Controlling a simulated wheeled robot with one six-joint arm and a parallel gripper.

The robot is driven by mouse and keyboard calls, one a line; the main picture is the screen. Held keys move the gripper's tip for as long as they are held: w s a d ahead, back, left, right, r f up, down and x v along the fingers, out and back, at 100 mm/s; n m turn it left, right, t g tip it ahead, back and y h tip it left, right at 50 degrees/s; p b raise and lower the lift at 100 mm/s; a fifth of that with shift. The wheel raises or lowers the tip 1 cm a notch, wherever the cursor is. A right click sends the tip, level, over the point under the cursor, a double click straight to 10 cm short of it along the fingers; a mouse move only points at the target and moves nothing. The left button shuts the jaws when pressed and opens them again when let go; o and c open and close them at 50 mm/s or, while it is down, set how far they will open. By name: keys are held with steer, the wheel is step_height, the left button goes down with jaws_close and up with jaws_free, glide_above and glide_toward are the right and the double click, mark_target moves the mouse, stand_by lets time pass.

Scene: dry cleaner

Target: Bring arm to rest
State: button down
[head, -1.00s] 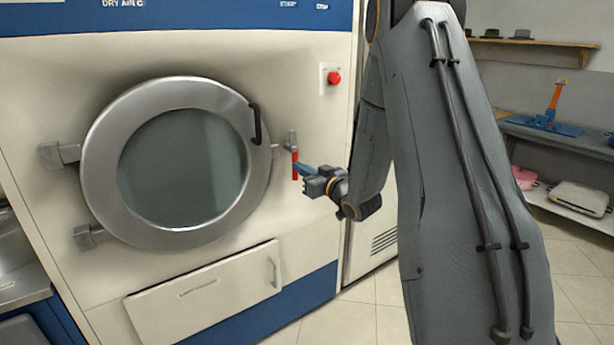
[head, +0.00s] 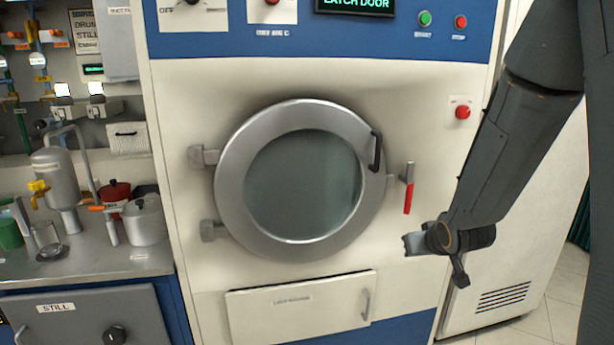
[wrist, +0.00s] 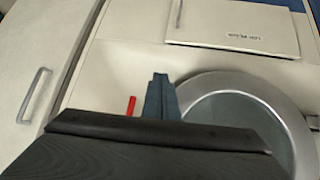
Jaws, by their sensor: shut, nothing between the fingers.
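My gripper (head: 408,243) hangs at the end of my arm in front of the machine, at the right of the round door (head: 230,190), below and apart from the red-handled latch (head: 408,190). It is shut and empty. In the wrist view my gripper's blue fingers (wrist: 158,95) are together, with the red handle (wrist: 131,105) beside them on the left. The round door looks closed, and the red handle hangs down. The machine's display (head: 355,5) reads "LATCH DOOR".
A lower panel (head: 300,310) with a handle sits below the door. A red button (head: 462,112) is on the machine's right side. At the left a steel counter (head: 120,262) holds a pot (head: 145,222) and glassware. Tiled floor shows at the right.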

steer(key=s+a+g, duration=0.4)
steer(key=s, duration=0.8)
steer(key=s+a+f+g, duration=0.1)
steer(key=s+a+g, duration=0.3)
steer(key=s, duration=0.8)
steer(key=shift+s+a+f+m+g, duration=0.3)
steer(key=shift+s+a+m+g, duration=0.05)
steer(key=shift+m+g, duration=0.05)
